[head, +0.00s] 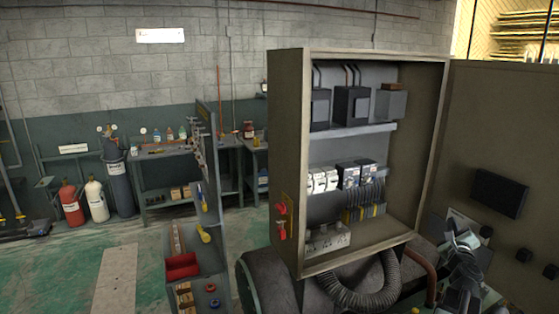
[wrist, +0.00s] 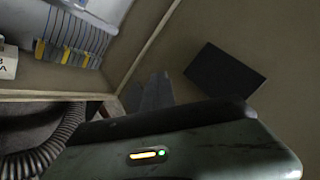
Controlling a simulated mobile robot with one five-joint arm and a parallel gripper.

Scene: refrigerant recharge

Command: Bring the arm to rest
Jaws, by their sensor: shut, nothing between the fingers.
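My gripper (wrist: 148,92) shows in the wrist view as two dark grey fingers beyond its green housing. The fingers look shut, with nothing seen between them. They lie in front of the brown cabinet door panel, near the cabinet's frame edge. I cannot tell from this view how far apart they and the panel are. In the head view my arm (head: 463,268) is folded at the lower right, beside the open electrical cabinet (head: 287,165) and in front of its door (head: 500,130).
The cabinet holds breakers and wiring. A corrugated hose (head: 365,295) bends below it, close to my arm. A dark rectangular plate (head: 499,194) is on the door. Gas cylinders (head: 117,178) and a workbench (head: 165,152) stand at the back left. Green floor is open at the left.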

